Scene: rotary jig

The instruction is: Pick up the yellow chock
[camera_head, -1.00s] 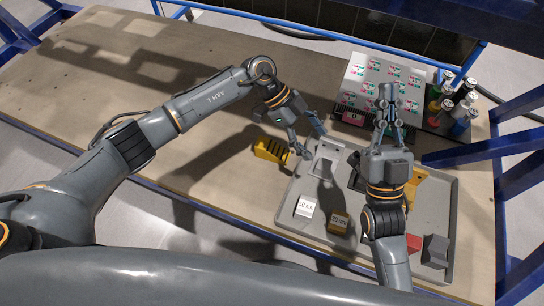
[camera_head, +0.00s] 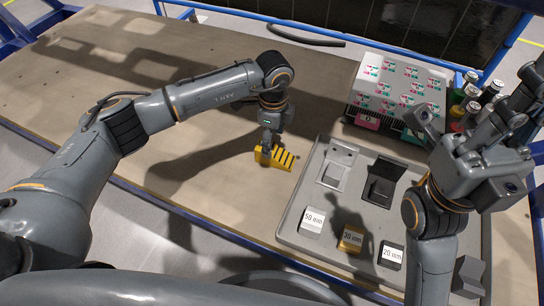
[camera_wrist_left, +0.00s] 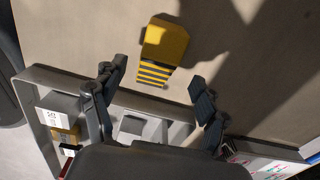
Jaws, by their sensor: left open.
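The yellow chock (camera_head: 276,158), with dark stripes at one end, lies on the wooden table just left of the grey tray. My left gripper (camera_head: 268,150) is above it in the head view and partly hides it. In the left wrist view the chock (camera_wrist_left: 165,48) lies on the bare wood just past my open left fingertips (camera_wrist_left: 158,77), its striped end toward the gap between them. The fingers look empty. My right gripper (camera_head: 472,112) is raised at the right side of the head view, its fingers spread apart.
The grey tray (camera_head: 292,222) holds labelled blocks, including a 50 mm block (camera_head: 312,222) and a 20 mm block (camera_head: 391,255), plus dark and grey fixtures. A white patterned box (camera_head: 400,85) and several bottles (camera_head: 468,100) stand behind it. The table's left is clear.

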